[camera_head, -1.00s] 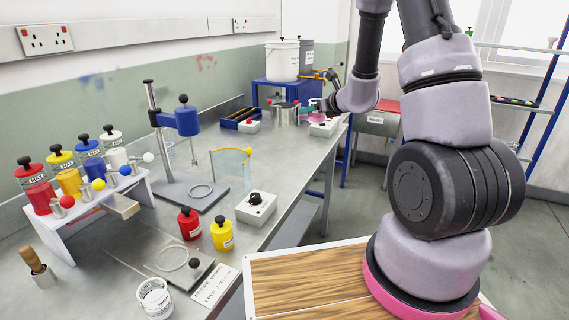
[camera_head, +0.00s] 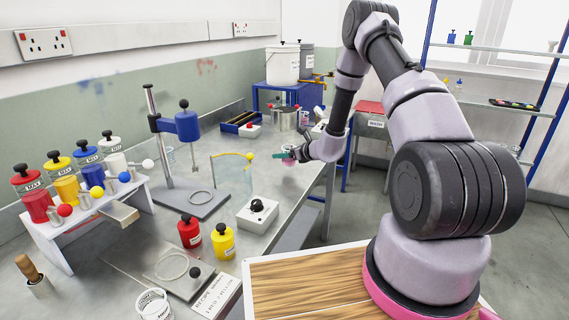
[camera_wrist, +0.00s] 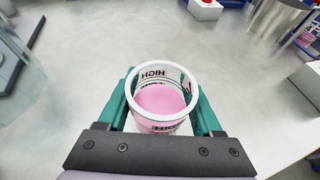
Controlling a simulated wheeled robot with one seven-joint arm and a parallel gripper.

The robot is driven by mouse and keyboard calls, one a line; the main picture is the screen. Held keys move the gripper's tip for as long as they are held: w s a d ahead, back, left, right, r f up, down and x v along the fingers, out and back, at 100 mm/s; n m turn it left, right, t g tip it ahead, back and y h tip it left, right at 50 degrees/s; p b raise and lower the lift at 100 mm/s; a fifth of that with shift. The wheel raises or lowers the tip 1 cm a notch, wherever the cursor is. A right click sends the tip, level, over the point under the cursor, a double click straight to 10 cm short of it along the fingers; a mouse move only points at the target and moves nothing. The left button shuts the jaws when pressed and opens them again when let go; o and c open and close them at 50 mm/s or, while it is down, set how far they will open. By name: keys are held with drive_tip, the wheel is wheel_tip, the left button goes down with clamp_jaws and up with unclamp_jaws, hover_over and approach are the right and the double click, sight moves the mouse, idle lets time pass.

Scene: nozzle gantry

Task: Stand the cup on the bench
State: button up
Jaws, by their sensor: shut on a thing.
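The cup (camera_wrist: 160,97) is white-rimmed and see-through, with dark lettering and pink contents. In the wrist view it sits between the teal fingers of my gripper (camera_wrist: 163,105), which is shut on it. The cup looks about upright. In the head view my gripper (camera_head: 287,155) is over the right part of the bench, and the cup (camera_head: 289,161) is small and partly hidden there. The grey bench (camera_head: 285,190) runs along the wall. I cannot tell whether the cup's base touches the bench.
A grey box with a black knob (camera_head: 257,214) is nearer. A metal pot (camera_head: 284,119) and a white box with a red button (camera_head: 250,130) stand farther back. Bench around the cup looks clear.

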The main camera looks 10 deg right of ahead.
sight(284, 162)
drive_tip(key=shift+f, duration=1.8)
drive_tip(key=shift+f, duration=0.15)
drive_tip(key=o, duration=1.5)
drive_tip(key=shift+c, duration=0.2)
